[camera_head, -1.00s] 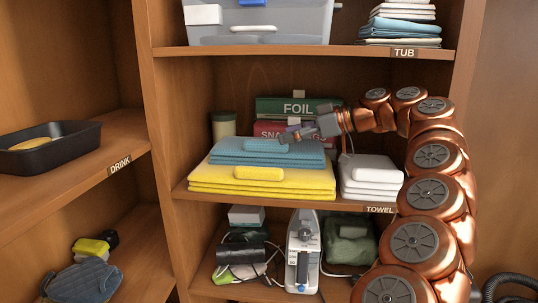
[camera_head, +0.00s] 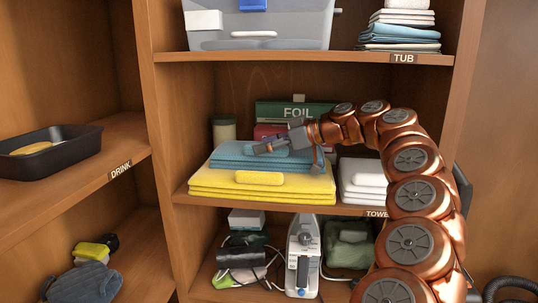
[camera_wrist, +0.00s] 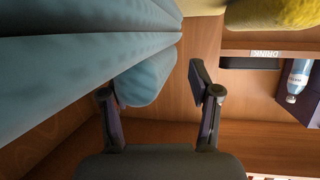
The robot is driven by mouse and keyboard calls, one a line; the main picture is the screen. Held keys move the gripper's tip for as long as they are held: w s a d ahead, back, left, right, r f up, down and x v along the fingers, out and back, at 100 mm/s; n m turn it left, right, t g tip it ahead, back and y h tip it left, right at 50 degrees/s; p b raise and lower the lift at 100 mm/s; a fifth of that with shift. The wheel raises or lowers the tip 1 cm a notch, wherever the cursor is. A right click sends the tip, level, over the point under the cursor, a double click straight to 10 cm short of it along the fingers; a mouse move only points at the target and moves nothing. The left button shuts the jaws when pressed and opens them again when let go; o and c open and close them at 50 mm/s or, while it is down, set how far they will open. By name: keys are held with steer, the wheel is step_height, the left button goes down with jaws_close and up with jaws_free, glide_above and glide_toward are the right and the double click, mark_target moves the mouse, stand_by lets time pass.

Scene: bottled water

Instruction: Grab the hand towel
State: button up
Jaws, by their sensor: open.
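A small rolled blue hand towel (camera_head: 274,153) lies on the stack of folded blue towels (camera_head: 232,155) on the middle shelf. A rolled yellow hand towel (camera_head: 259,178) lies in front, on folded yellow towels (camera_head: 207,185). My gripper (camera_head: 262,147) is at the blue roll and partly hides it. In the wrist view, my gripper (camera_wrist: 150,80) is open, and the blue roll (camera_wrist: 146,76) shows between its fingers, nearer the left one. The folded blue towels (camera_wrist: 60,85) fill the left side there, and the yellow roll (camera_wrist: 270,14) is at the top right.
White folded towels (camera_head: 362,178) sit to the right on the same shelf, partly behind my arm. A foil box (camera_head: 285,109) and a jar (camera_head: 223,130) stand behind. The upper shelf (camera_head: 300,55) is overhead. In the wrist view, a bottle (camera_wrist: 298,76) stands far right.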

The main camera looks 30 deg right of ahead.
steer(key=shift+w, duration=0.1)
steer(key=shift+c, duration=0.2)
jaws_close()
